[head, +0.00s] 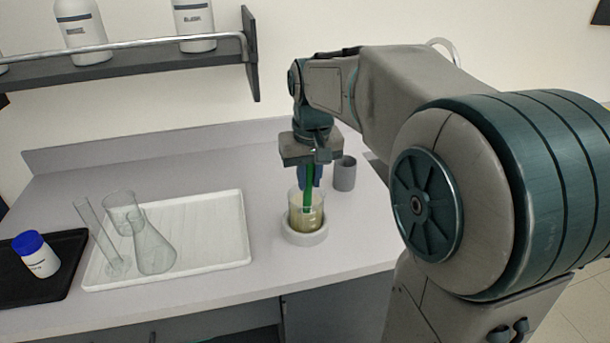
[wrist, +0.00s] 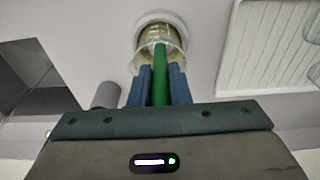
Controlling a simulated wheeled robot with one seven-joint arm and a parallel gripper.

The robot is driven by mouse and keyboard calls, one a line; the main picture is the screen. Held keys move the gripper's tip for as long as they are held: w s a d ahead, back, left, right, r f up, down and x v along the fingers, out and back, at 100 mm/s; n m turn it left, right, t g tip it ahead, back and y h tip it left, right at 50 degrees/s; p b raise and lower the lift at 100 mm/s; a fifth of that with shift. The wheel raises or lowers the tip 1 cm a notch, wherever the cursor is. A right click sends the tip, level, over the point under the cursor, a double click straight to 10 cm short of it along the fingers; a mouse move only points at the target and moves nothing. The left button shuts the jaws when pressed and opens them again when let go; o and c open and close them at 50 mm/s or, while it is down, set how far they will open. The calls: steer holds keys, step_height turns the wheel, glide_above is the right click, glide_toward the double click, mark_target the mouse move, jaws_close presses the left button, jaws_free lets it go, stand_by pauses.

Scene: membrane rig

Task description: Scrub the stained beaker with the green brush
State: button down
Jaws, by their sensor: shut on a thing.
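The stained beaker (head: 306,219) is clear glass with a yellowish lower part. It sits upright in a white ring-shaped holder (head: 304,238) on the bench. My gripper (head: 313,176) is above it, pointing down, shut on the green brush (head: 308,190). The brush's lower end reaches inside the beaker; its tip is hard to make out through the glass. In the wrist view the green handle (wrist: 160,85) stands between my two blue fingers and runs into the beaker (wrist: 158,38).
A grey cup (head: 344,174) stands close behind and right of the beaker. A white tray (head: 215,255) with clear glassware lies to the left, and a black tray (head: 22,290) holds a blue-capped bottle (head: 36,254). A shelf (head: 150,59) with bottles hangs above.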

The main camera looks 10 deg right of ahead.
steer(key=shift+w+d+p, duration=0.25)
steer(key=shift+w+p, duration=0.1)
steer(key=shift+w, duration=0.15)
steer(key=shift+w+d+p, duration=0.25)
steer(key=shift+w+p, duration=0.05)
steer(key=shift+w, duration=0.2)
steer(key=shift+w+a, duration=0.15)
steer(key=shift+a, duration=0.25)
steer(key=shift+s+a, duration=0.2)
steer(key=shift+a, duration=0.2)
steer(key=shift+s+d+r, duration=0.2)
steer(key=shift+s+d, duration=0.25)
steer(key=shift+w, duration=0.15)
